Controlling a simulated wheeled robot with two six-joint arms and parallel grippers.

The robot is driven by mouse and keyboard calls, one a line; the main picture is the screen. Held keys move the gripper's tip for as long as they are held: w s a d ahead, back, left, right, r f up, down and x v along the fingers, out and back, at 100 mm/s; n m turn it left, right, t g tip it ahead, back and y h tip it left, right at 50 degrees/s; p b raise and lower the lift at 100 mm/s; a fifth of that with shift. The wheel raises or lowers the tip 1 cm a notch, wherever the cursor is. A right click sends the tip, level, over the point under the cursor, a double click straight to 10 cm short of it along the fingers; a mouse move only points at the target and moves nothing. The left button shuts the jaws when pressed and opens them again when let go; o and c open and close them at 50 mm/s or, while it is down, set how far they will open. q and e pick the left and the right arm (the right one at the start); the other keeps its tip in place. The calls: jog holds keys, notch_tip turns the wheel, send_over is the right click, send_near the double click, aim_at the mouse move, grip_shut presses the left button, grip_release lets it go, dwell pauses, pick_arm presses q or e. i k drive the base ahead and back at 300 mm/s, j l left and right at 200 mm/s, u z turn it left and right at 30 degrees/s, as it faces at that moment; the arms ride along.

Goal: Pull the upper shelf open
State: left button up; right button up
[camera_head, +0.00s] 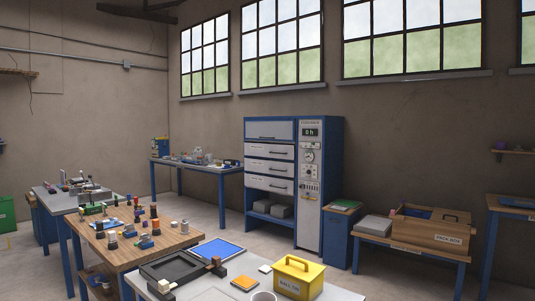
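A blue and white cabinet (319,222) stands against the back wall, right of centre. Its left half has a tall white top panel (269,130) with a dark handle. Below it are three white drawer-like fronts, the upper one (269,150), the middle one (269,168) and the lower one (269,185), each with a handle. All the fronts look closed and flush. I cannot tell from the picture which front is the upper shelf. Neither of my grippers is in view.
Grey blocks (281,211) sit in the cabinet's open bottom bay. A white table (335,293) with a yellow box (299,277) and a black tray (172,267) stands in front. A wooden table (185,237) is at left. Some floor (262,245) is clear before the cabinet.

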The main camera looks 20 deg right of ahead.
aim_at(269, 150)
jog(key=i+l+z, duration=0.15)
jog(key=l, duration=0.15)
jog(key=l+z, duration=0.15)
jog(key=l, duration=0.2)
jog(key=i+l+z, duration=0.15)
jog(key=l, duration=0.15)
jog(key=i+l+z, duration=1.4)
jog(key=i+u, duration=0.2)
jog(key=i, duration=0.35)
jog(key=i+u, duration=0.15)
jog(key=i, duration=0.4)
jog(key=i+l+u, duration=0.2)
jog(key=i, duration=0.35)
jog(key=i+j+u, duration=0.2)
jog(key=i+u, duration=0.2)
jog(key=i+j+u, duration=0.1)
jog(key=i+u, duration=0.75)
jog(key=i+l+u, duration=0.2)
jog(key=i+u, duration=0.25)
jog(key=i, duration=0.8)
jog(key=i+j, duration=0.15)
jog(key=i, duration=0.65)
jog(key=i+l+z, duration=0.05)
